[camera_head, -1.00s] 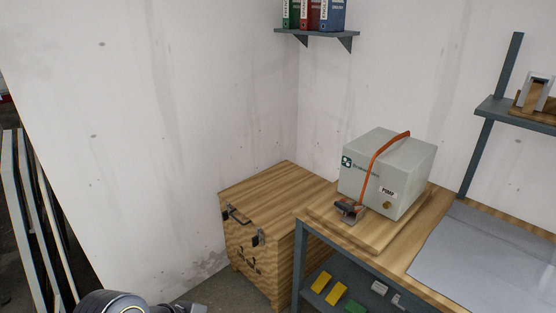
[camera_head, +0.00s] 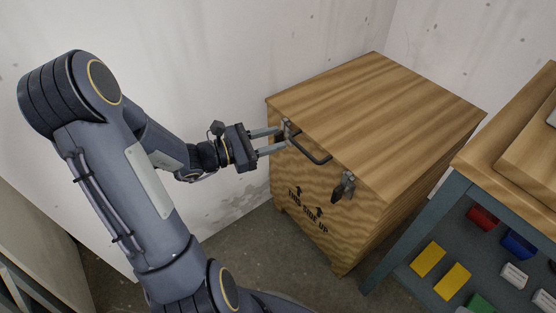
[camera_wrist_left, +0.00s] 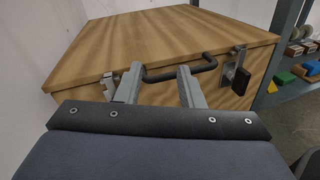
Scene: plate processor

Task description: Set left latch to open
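A wooden crate (camera_head: 378,92) stands in the corner, with its lid down and a dark handle (camera_head: 309,148) on its front. The left latch (camera_head: 287,129) is a small metal piece at the front top edge; its exact state is hard to tell. The right latch (camera_head: 343,187) hangs on the other side of the handle. My left gripper (camera_head: 283,141) is open and empty, its tips close to the left latch. In the left wrist view, the left latch (camera_wrist_left: 108,87) is just left of my left gripper (camera_wrist_left: 159,72), with the handle (camera_wrist_left: 184,73) across the fingers. My right gripper is not in view.
A workbench (camera_head: 458,165) stands right of the crate, with several coloured blocks on its lower shelf (camera_head: 405,290). White walls close off the back and left. Bare floor (camera_head: 250,250) lies in front of the crate.

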